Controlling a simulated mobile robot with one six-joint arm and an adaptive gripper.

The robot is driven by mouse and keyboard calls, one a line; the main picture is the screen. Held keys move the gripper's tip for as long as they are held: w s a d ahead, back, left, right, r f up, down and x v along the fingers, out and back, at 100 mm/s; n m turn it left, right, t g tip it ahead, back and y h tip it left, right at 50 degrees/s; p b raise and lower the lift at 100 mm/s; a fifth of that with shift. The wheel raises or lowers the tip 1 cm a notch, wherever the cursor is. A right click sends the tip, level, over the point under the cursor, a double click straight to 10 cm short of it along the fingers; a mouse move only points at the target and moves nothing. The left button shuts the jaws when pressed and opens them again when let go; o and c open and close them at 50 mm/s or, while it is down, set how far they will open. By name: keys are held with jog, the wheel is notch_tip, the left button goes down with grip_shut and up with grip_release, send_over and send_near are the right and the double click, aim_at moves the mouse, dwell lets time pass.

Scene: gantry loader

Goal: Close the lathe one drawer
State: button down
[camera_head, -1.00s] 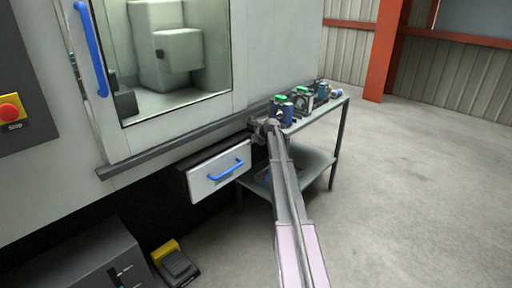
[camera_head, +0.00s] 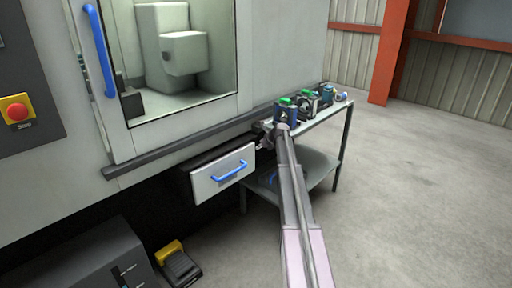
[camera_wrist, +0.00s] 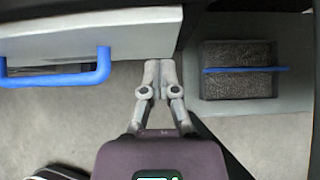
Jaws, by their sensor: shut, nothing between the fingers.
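The lathe drawer (camera_head: 222,174) is a light grey front with a blue bar handle (camera_head: 229,171), pulled out below the lathe's window ledge. In the wrist view the drawer front (camera_wrist: 140,35) fills the upper left, with its blue handle (camera_wrist: 60,79) at far left. In the head view my gripper (camera_head: 265,133) is at the drawer's right end, partly hidden by my arm.
A grey table (camera_head: 338,150) with several blue and green parts stands right of the drawer. A dark bin (camera_wrist: 238,52) with a blue handle shows in the wrist view. A yellow-black pedal (camera_head: 178,264) lies on the floor. Open floor extends right.

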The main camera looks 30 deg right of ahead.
jog(key=p+v, duration=0.7)
jog(key=v, duration=0.3)
jog(key=shift+s+d, duration=0.25)
jog(key=shift+s, duration=0.2)
jog(key=s+a+f+n+g, duration=0.1)
jog(key=s+a+n+g, duration=0.1)
jog(key=s+a+n, duration=0.5)
jog(key=s+a+f+n+g, duration=0.15)
jog(key=a+n, duration=0.25)
jog(key=a, duration=0.7)
jog(key=s+a+f+n+g, duration=0.1)
jog(key=s+a+n, duration=0.45)
jog(key=a, duration=0.35)
jog(key=s+a+f+n+g+h, duration=0.1)
jog(key=s+a+n+g, duration=0.1)
jog(key=s+a+n, duration=0.75)
jog(key=s+a+f+n+g+h, duration=0.15)
jog(key=s+a+n, duration=0.4)
jog(key=s, duration=0.75)
notch_tip(320, 180, up, 22)
jog(key=p, duration=2.1)
jog(key=shift+w+d+r+n+g+p, duration=0.15)
jog(key=shift+w+r+n+g+p, duration=0.05)
jog(key=shift+w+n+g+p, duration=0.2)
